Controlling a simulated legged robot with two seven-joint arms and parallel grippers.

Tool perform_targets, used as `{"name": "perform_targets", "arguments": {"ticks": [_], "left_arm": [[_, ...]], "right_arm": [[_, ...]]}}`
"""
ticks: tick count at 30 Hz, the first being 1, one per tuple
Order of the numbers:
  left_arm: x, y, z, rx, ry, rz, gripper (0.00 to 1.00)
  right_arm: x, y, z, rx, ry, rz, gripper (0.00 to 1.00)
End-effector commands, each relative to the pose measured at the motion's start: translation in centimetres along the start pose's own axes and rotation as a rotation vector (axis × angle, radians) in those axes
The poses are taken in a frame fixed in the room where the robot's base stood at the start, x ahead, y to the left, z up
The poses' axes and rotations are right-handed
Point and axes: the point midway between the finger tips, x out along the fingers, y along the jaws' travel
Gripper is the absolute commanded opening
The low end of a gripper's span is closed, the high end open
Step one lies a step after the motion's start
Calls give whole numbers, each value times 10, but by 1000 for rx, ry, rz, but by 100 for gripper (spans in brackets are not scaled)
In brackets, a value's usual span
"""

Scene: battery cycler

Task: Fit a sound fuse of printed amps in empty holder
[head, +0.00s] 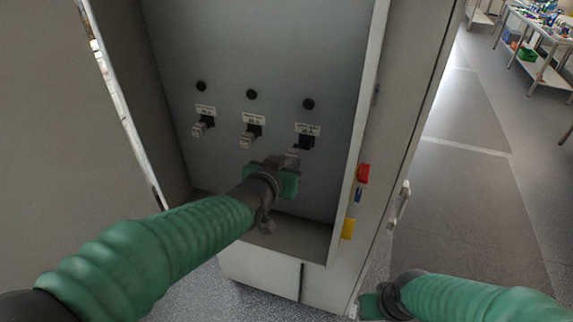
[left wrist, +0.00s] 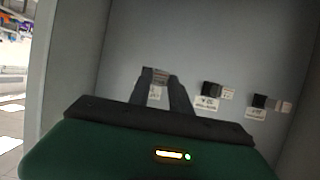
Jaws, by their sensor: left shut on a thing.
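Three black fuse holders stand in a row on the grey back panel of an open cabinet. The left holder (head: 208,121) and middle holder (head: 254,130) each have a pale fuse sticking out. The right holder (head: 306,143) shows a dark face with no fuse clearly seated. My left gripper (head: 291,157) is just below and in front of it, shut on a small pale fuse (head: 293,151). The fuse also shows between the fingertips in the left wrist view (left wrist: 157,75); I cannot tell whether it touches the holder. My right gripper (head: 370,305) is low at right, its fingers unclear.
A white label (head: 308,128) sits above the right holder; its print is too small to read surely. Black round knobs (head: 308,104) are above the labels. The cabinet's right side wall (head: 357,120) is close to my left gripper. Red, blue and yellow pieces (head: 363,173) are on the cabinet edge.

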Motion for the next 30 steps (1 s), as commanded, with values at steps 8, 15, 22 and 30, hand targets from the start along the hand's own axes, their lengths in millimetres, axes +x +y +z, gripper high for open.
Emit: {"name": "perform_targets", "arguments": {"ticks": [8,15,22,30], "left_arm": [[2,0,-1,0,1,0,0],[2,1,-1,0,1,1,0],[3,7,0,0,1,1,0],[-3,7,2,0,3,0,0]], "right_arm": [[0,0,0,0,0,0,36],[0,0,0,0,0,0,36],[-1,0,0,0,0,0,36],[2,0,1,0,0,0,36]]}}
